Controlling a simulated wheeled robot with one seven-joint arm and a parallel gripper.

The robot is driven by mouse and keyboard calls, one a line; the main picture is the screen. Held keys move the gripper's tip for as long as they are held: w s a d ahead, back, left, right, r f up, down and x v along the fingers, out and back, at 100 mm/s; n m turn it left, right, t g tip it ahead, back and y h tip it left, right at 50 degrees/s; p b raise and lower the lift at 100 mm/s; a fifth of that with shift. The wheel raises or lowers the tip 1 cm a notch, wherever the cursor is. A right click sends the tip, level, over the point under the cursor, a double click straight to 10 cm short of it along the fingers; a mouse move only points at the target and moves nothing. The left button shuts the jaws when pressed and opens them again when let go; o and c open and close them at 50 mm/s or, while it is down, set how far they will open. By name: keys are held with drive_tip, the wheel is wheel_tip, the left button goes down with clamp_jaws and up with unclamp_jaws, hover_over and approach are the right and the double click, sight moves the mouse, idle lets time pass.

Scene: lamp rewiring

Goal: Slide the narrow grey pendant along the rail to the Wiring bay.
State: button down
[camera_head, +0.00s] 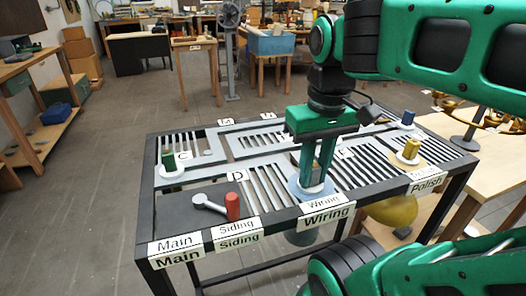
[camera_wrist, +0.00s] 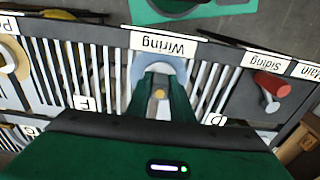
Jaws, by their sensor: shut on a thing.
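My gripper (camera_head: 316,186) points down at the front of the slotted table, over the pale blue disc (camera_head: 297,189) behind the Wiring label (camera_head: 325,217). It is shut on a small post, whose yellowish top (camera_wrist: 160,94) shows between the fingers in the wrist view. The fingers hide most of the post and its white base. The blue disc (camera_wrist: 139,70) surrounds that base in the wrist view. Below the table edge at Wiring hangs a grey shade (camera_head: 301,238), partly hidden by the table frame.
Other posts on white bases stand at left, green (camera_head: 169,161), at Polish, yellow (camera_head: 411,149), and far right, blue (camera_head: 408,118). A red cylinder (camera_head: 233,206) with a grey lever (camera_head: 208,203) sits at Siding. A yellow shade (camera_head: 394,211) hangs below Polish.

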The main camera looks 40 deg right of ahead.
drive_tip(key=shift+s+a+f+g, duration=0.2)
drive_tip(key=shift+s+f+g, duration=0.2)
drive_tip(key=shift+s+f, duration=0.55)
drive_tip(key=c, duration=1.6)
unclamp_jaws()
drive_tip(key=shift+o, duration=0.2)
drive_tip(key=shift+w+d+r, duration=0.1)
drive_tip(key=shift+w+r, duration=0.1)
drive_tip(key=shift+r, duration=0.35)
drive_tip(key=shift+o, duration=0.4)
drive_tip(key=shift+t, duration=0.4)
drive_tip(key=r, duration=0.5)
drive_tip(key=w+r, duration=0.1)
drive_tip(key=r, duration=0.2)
drive_tip(key=shift+r, duration=0.35)
